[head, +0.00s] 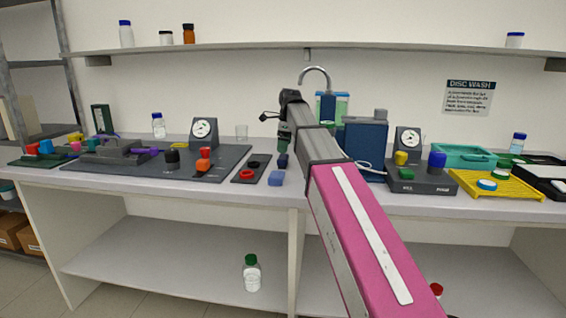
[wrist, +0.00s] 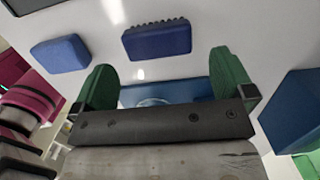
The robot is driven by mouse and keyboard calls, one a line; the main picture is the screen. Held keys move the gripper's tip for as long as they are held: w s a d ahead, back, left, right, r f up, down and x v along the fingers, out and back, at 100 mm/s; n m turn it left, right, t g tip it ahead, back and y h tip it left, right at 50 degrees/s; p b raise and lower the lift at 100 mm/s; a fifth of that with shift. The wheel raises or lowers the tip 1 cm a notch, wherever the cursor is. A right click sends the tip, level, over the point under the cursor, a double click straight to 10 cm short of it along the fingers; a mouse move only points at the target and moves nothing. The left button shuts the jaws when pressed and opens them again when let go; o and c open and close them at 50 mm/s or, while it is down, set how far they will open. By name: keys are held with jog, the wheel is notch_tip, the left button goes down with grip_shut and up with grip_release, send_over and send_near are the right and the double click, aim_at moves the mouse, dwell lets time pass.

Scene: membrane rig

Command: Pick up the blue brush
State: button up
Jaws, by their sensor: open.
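The blue brush (wrist: 157,40) lies on the light counter in the wrist view, a blue block with dark bristles along its upper edge. In the head view it shows as a small dark blue shape (head: 283,161) just below my gripper (head: 283,141). My gripper also shows in the wrist view (wrist: 165,82), its two green fingers apart with nothing held between them. In that picture the brush is above the fingertips and apart from them. Its underside is hidden.
A smooth blue block (wrist: 60,54) lies beside the brush, also in the head view (head: 276,178). A black tray with a red ring (head: 247,174) is to its left. A tall blue box (head: 365,143) stands close on the right. A tap (head: 315,70) rises behind.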

aim_at(283, 157)
jog(key=shift+s+a+f, duration=0.1)
jog(key=shift+a+f, duration=0.05)
jog(key=shift+f, duration=1.35)
jog(key=shift+a+f, duration=0.15)
jog(key=shift+f, duration=1.35)
jog(key=c, duration=0.7)
